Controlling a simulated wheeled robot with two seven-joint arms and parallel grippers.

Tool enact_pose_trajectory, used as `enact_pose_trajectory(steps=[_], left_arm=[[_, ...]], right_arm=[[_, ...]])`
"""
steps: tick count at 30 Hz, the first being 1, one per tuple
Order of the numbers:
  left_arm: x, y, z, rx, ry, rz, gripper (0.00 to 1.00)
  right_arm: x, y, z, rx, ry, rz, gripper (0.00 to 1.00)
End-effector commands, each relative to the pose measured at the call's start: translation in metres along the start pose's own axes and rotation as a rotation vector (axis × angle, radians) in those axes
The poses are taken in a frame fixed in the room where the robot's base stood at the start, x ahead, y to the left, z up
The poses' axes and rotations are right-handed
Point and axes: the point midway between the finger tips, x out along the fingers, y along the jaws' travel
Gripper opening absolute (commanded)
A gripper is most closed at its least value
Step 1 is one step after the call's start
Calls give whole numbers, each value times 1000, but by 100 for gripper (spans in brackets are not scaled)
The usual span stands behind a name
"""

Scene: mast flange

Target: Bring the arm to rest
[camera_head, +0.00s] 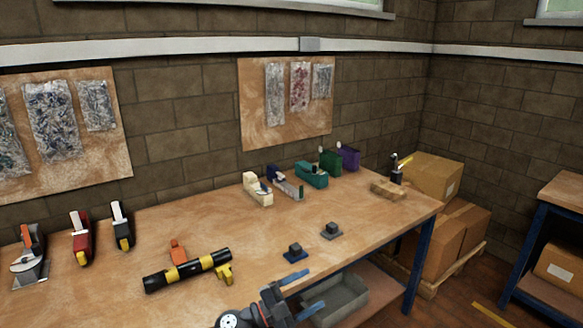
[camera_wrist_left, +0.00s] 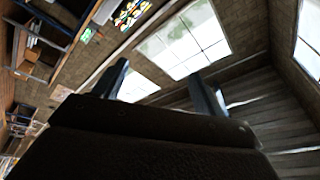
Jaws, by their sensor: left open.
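My left gripper (camera_head: 300,295) is at the bottom of the head view, near the front edge of the wooden workbench (camera_head: 225,220). Its two bluish fingers are apart with nothing between them. In the left wrist view the open fingers (camera_wrist_left: 162,88) frame only windows and wall, tilted in the picture. A black and yellow tube (camera_head: 187,270) with a yellow fitting at its right end lies on the bench, to the left of the gripper and apart from it. My right gripper is in neither view.
A grey bin (camera_head: 345,298) is below the bench edge. Tape dispensers (camera_head: 258,189) and several tools line the back. Cardboard boxes (camera_head: 432,178) stand at right.

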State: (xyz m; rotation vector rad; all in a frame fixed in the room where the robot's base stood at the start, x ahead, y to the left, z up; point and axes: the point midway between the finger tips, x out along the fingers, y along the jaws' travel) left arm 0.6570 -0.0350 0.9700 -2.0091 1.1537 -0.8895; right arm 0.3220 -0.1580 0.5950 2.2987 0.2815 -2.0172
Motion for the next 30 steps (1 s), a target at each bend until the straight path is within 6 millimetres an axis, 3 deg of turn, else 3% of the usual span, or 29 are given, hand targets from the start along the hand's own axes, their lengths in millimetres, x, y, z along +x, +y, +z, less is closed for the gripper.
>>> enact_pose_trajectory(steps=[7,11,14,17,22,26,30], left_arm=[[-43,-7,36,-196,-277,-370,71],[-82,7,63,-311,-476,-507,71],[-117,28,83,-405,-646,-582,71],[-155,59,99,-507,-826,-626,71],[-224,131,109,-696,-1140,-627,71],[-273,193,99,-849,-1366,-566,71],[-319,260,72,-1018,-1579,-448,71]], right_arm=[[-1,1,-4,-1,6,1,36],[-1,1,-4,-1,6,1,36],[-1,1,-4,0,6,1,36],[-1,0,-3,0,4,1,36],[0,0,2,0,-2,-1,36],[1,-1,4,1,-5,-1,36],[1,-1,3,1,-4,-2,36]])
